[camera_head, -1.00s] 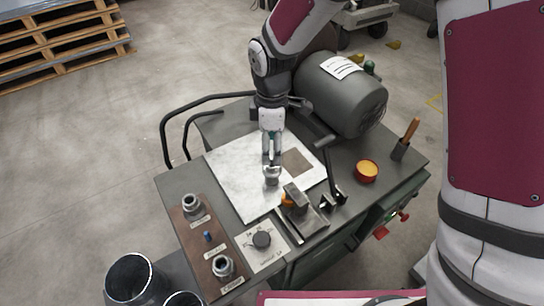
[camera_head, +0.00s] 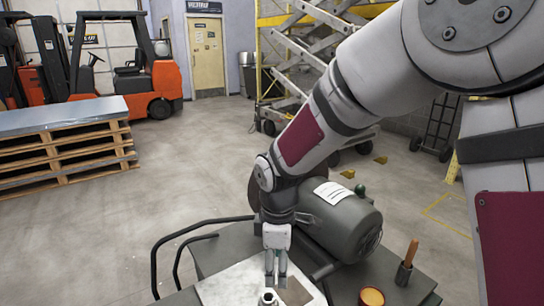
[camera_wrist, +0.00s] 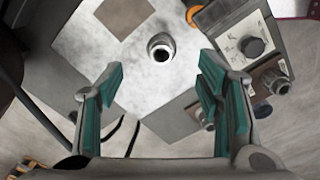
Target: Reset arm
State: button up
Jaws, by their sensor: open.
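My gripper (camera_head: 275,274) hangs pointing down over the white plate (camera_head: 222,285) on the workbench. In the wrist view my gripper (camera_wrist: 160,92) has its two teal-padded fingers wide apart with nothing between them. A small metal fitting (camera_wrist: 161,47) stands on the white plate beyond the fingertips. It also shows at the bottom edge of the head view (camera_head: 268,298), just below the fingers. My arm reaches down from the upper right of the head view.
A grey motor drum (camera_head: 345,220) sits on the bench right of my gripper. An orange cup (camera_head: 372,297) and a wooden-handled tool (camera_head: 411,252) stand farther right. A black rail (camera_head: 180,250) edges the left. Pallets (camera_head: 65,155) and a forklift (camera_head: 125,65) stand behind, with open floor between.

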jog(key=s+d+r+m+t, duration=0.2)
jog(key=s+d+r+m, duration=0.7)
jog(key=d+r, duration=0.4)
jog(key=s+d+r+m+t, duration=0.1)
jog(key=s+d+r+m, duration=0.1)
jog(key=s+m, duration=0.2)
jog(key=s+d+r+m+t, duration=0.1)
jog(key=s+d+m, duration=0.2)
jog(key=s, duration=0.6)
jog(key=shift+r+m, duration=0.4)
